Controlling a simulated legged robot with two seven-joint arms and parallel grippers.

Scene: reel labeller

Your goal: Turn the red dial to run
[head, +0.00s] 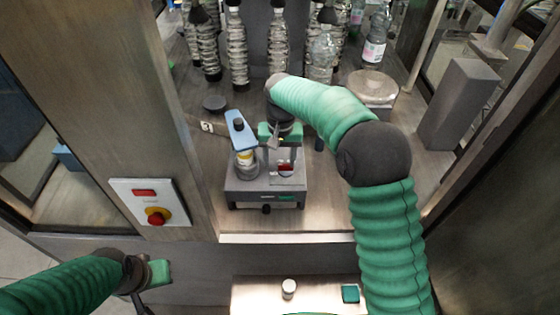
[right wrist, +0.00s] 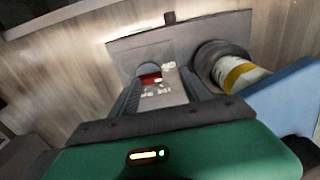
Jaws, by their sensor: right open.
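The red dial (head: 285,168) is a small red part on the grey labeller (head: 240,190), beside pale lettering too small to read. It also shows in the right wrist view (right wrist: 150,80), partly hidden. My right gripper (head: 281,150) points down over the labeller. Its jaws are open, and in the right wrist view the fingers reach toward the dial, which appears between them. I cannot tell whether they touch it. My left gripper (head: 153,274) is low at the left, away from the labeller, and its jaws cannot be made out.
A blue arm (head: 240,130) and a roll with a yellow band (head: 246,163) stand left of the dial. A white panel (head: 148,202) with a red and yellow button is at left. Several bottles (head: 238,50) stand behind. A round metal disc (head: 371,87) is at right.

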